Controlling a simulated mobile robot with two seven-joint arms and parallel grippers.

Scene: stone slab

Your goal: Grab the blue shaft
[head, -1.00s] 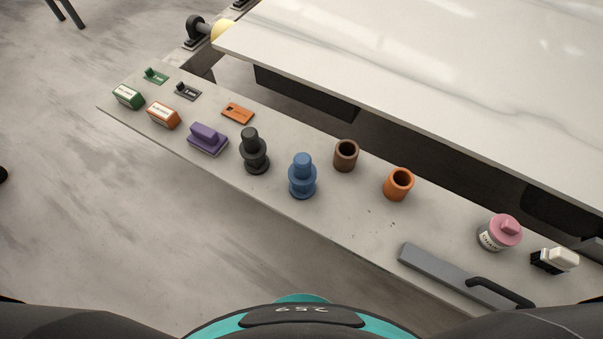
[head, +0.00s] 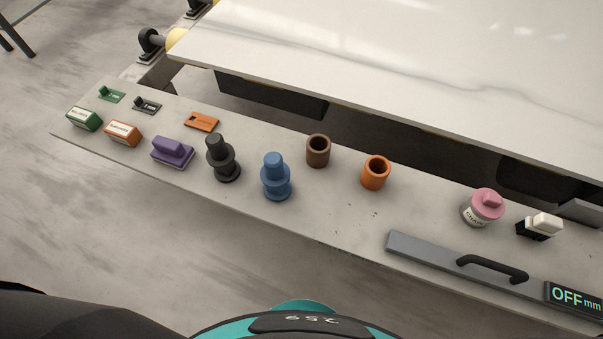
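The blue shaft (head: 276,178) stands upright on the narrow grey shelf (head: 330,215), near its middle. It has a wide flanged base and a narrower round top. A black shaft (head: 222,160) of similar shape stands just to its left. Nothing touches the blue shaft.
A brown cup (head: 318,150) and an orange cup (head: 376,172) stand right of the blue shaft. A purple block (head: 172,152) lies left. A pink-lidded jar (head: 482,207) and a grey bar with handle (head: 430,255) are right. A white slab (head: 400,70) lies behind.

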